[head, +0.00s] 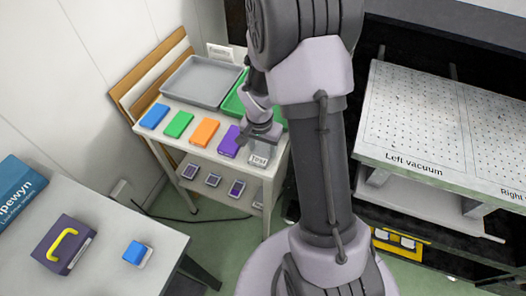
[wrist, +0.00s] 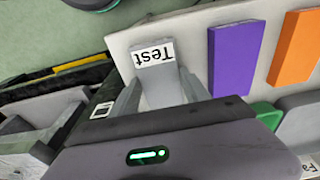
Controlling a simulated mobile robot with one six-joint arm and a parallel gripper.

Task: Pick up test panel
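The test panel is a grey block with a white "Test" label (wrist: 154,54) in the wrist view. In the head view its label (head: 259,160) shows at the front right corner of the white cart's top. My gripper (head: 262,136) is lowered over it, pointing down, and hides part of it. In the wrist view my gripper's two fingers (wrist: 160,82) stand on either side of the panel. I cannot tell whether they touch it. The panel appears to rest on the cart top.
Purple (head: 229,142), orange (head: 204,133), green (head: 178,125) and blue (head: 154,116) panels lie in a row left of it. A grey tray (head: 200,82) and a green tray (head: 232,104) sit behind. Small devices (head: 213,180) are on the lower shelf. A perforated vacuum table (head: 430,110) stands right.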

